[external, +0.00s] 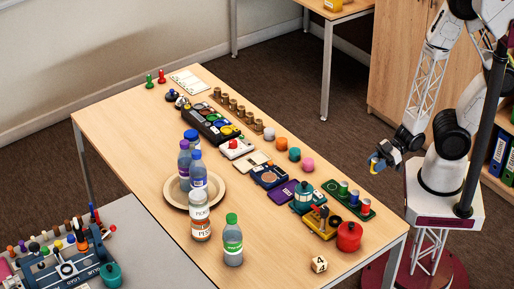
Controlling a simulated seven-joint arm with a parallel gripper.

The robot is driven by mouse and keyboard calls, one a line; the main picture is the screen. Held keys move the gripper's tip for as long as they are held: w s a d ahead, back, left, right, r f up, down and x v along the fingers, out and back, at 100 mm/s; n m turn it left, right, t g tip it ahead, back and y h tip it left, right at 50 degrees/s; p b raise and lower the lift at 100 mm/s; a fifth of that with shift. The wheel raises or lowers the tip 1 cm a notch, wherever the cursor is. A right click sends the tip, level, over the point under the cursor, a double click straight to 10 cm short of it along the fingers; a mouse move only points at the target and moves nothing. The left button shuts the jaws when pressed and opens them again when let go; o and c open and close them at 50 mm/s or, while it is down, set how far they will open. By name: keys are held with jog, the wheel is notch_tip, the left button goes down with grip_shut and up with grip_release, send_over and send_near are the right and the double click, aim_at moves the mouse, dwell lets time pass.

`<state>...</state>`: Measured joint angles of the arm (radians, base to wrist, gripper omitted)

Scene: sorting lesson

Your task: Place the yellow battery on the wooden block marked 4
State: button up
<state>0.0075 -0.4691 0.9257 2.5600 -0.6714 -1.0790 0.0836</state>
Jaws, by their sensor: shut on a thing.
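My gripper (377,160) is up in the air at the right, beyond the table's right edge. It is shut on a small yellow thing, which I take as the yellow battery (374,157); blue shows beside it, and the gripper parts hide much of it. The small wooden block marked 4 (319,264) sits on the table near its front right corner, well below and to the left of my gripper. Its top looks bare.
A red pot (349,236) stands just behind the block. A green tray (332,187) with several short cylinders, a yellow device (320,223) and a teal pot (303,196) are further back. A green-capped bottle (232,240) stands to the left. Bare tabletop lies around the block.

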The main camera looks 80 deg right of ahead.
aim_at(376, 159)
jog(key=shift+r, duration=0.25)
jog(key=shift+r, duration=6.7)
jog(key=w+a+r+n+g+y, duration=0.4)
jog(key=w+a+r+n+g, duration=0.15)
jog(key=w+a, duration=0.55)
jog(key=w+a+n+g+y, duration=0.1)
jog(key=w+a+n+g, duration=0.3)
jog(key=a, duration=0.8)
jog(key=w+a+n+g, duration=0.3)
jog(key=a+n+g, duration=0.2)
jog(key=a, duration=0.6)
jog(key=a+f+n+g+h, duration=0.2)
jog(key=a+f+n+g, duration=0.1)
jog(key=a+f, duration=0.7)
jog(key=shift+s+a+f+g, duration=0.3)
jog(key=shift+a+g, duration=0.3)
jog(key=shift+g, duration=0.15)
jog(key=shift+f+n, duration=0.1)
jog(key=shift+n, duration=0.15)
jog(key=shift+f, duration=3.05)
